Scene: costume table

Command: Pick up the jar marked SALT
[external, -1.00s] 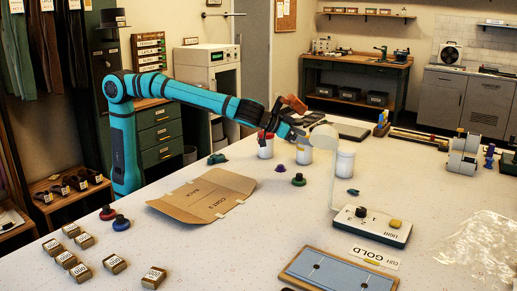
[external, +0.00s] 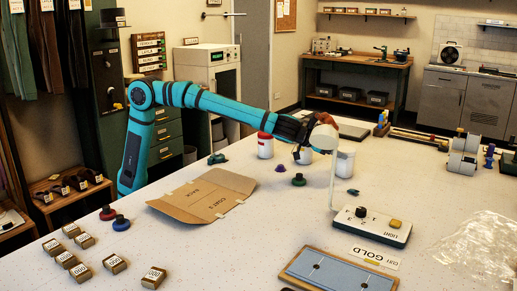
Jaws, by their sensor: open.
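Three white jars stand in a row near the middle of the table: a left jar (external: 265,149) with a red top, a middle jar (external: 303,157) and a right jar (external: 345,165). I cannot read any label on them, so I cannot tell which is marked SALT. My gripper (external: 301,147) is open and points down at the middle jar's top. It hides part of that jar. I cannot tell whether the fingers touch it or stand around it. The lamp's round head also covers part of the gripper and the space between the middle and right jars.
The white lamp (external: 332,187) rises close in front of the jars from a switch box (external: 371,226). Small knobs (external: 298,180) and a flat cardboard folder (external: 205,195) lie nearer. A dark flat item (external: 352,132) lies behind. The table's front middle is fairly clear.

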